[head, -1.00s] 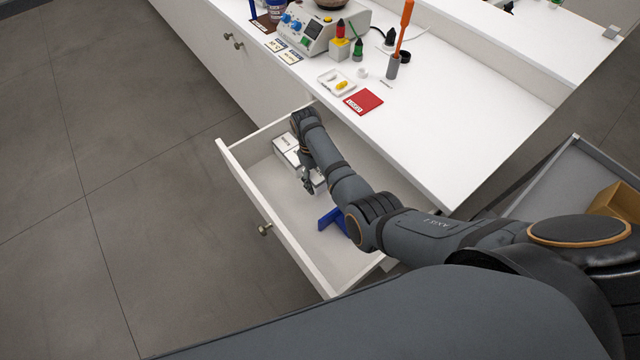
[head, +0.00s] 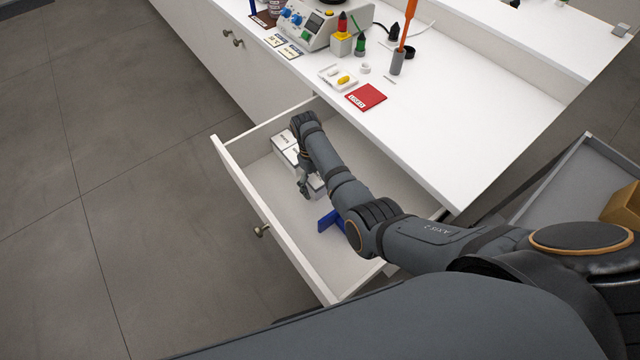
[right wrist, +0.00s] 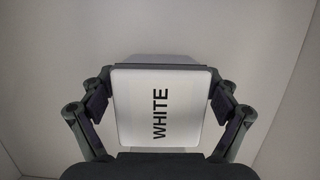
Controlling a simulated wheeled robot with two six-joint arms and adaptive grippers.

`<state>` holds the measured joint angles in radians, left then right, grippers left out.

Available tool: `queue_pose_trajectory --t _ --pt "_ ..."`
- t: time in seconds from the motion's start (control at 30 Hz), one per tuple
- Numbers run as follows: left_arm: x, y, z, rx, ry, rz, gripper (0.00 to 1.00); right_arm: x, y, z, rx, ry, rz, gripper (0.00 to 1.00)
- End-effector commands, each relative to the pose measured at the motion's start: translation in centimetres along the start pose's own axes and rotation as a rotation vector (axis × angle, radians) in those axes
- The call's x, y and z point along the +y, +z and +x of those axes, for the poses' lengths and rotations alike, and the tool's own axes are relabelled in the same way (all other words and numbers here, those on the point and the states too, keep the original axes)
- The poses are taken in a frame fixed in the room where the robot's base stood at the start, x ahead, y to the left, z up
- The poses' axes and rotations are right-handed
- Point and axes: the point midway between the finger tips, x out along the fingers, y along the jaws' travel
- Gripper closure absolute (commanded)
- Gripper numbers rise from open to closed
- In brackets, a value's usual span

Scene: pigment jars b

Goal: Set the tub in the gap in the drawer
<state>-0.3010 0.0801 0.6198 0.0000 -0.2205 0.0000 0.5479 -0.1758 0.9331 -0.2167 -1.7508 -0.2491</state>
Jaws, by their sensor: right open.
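The drawer (head: 287,258) is pulled out below the white counter. My right gripper (head: 306,189) is down inside it, with my arm reaching over from the right. In the right wrist view a white tub (right wrist: 160,105) marked WHITE sits between the open fingers (right wrist: 161,108), one at each side; I cannot tell whether they touch it. In the head view a white tub (head: 317,187) shows partly beside the gripper. Other white tubs (head: 283,142) stand in a row at the drawer's far end. My arm hides part of the row, including any gap.
A blue piece (head: 328,220) lies in the drawer near my forearm. The near drawer floor is bare. Above, the counter holds a red card (head: 366,97), a small white tray (head: 337,77) and a device with knobs (head: 318,25). A grey bin (head: 560,175) stands at right.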

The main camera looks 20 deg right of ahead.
Motion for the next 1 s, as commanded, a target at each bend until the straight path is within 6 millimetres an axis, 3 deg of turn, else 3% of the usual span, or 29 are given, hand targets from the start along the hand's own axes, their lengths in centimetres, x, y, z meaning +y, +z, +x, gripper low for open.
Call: queue_pose_trajectory --t 0.27,0.67,0.7,1.0 --pt "0.0 0.0 -0.1 0.0 0.0 0.0 0.6 0.0 0.0 -1.3 0.002 0.001 0.0 0.12" --pt "0.1 0.0 0.3 0.001 0.001 0.0 0.6 0.0 0.0 -10.3 0.003 0.001 0.0 0.12" --pt "0.0 -0.1 -0.5 0.001 0.001 0.0 0.6 0.0 0.1 -11.3 0.001 0.001 0.0 0.12" --pt "0.0 -0.2 -0.9 0.002 0.001 0.0 0.6 0.0 0.1 -12.3 -0.001 0.0 -0.001 0.12"
